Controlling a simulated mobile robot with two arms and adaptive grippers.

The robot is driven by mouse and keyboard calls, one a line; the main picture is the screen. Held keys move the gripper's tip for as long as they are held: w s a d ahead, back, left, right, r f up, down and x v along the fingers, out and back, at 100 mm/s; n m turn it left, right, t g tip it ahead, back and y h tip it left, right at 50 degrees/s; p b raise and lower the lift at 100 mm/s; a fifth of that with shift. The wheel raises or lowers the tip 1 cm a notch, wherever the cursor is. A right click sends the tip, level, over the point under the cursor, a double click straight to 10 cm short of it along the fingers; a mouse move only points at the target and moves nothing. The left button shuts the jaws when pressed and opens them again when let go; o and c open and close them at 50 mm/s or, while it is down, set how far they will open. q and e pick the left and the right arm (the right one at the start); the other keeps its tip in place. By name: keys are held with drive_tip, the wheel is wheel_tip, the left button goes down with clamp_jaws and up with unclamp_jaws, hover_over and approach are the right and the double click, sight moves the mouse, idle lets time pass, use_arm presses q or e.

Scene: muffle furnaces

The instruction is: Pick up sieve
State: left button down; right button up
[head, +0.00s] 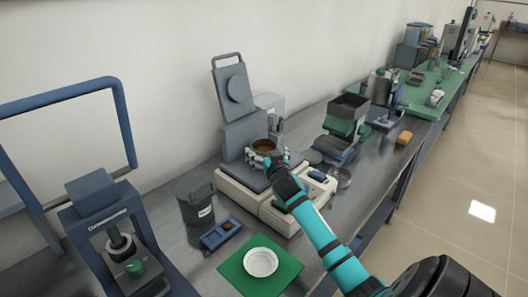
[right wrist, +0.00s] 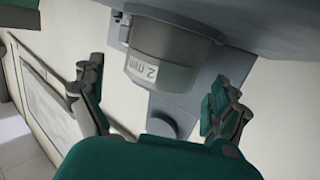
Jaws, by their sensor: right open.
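The sieve (head: 264,145), round with a brown inside, sits on a grey stand of a bench device (head: 243,133). In the right wrist view the sieve (right wrist: 160,68) is a grey cylinder with a white "2 mm" label. My right gripper (head: 263,158) is at the near side of the sieve in the head view. In the right wrist view its two green and black fingers (right wrist: 152,98) are open and spread to either side of the sieve, with nothing held. I cannot tell whether a finger touches it. My left gripper is not in view.
A dark grey pot (head: 194,203) and a blue tray (head: 221,233) stand left of my right arm. A white dish (head: 261,262) lies on a green mat (head: 232,272) in front. Stacked dark boxes (head: 348,108) and a round metal lid (head: 341,177) are to the right.

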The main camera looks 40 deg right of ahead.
sight(261, 142)
drive_tip(key=x, duration=0.3)
drive_tip(key=shift+w+d+r, duration=0.1)
drive_tip(key=shift+w+r, duration=0.05)
drive_tip(key=shift+w, duration=0.3)
drive_tip(key=shift+w+d, duration=0.1)
drive_tip(key=shift+w, duration=0.1)
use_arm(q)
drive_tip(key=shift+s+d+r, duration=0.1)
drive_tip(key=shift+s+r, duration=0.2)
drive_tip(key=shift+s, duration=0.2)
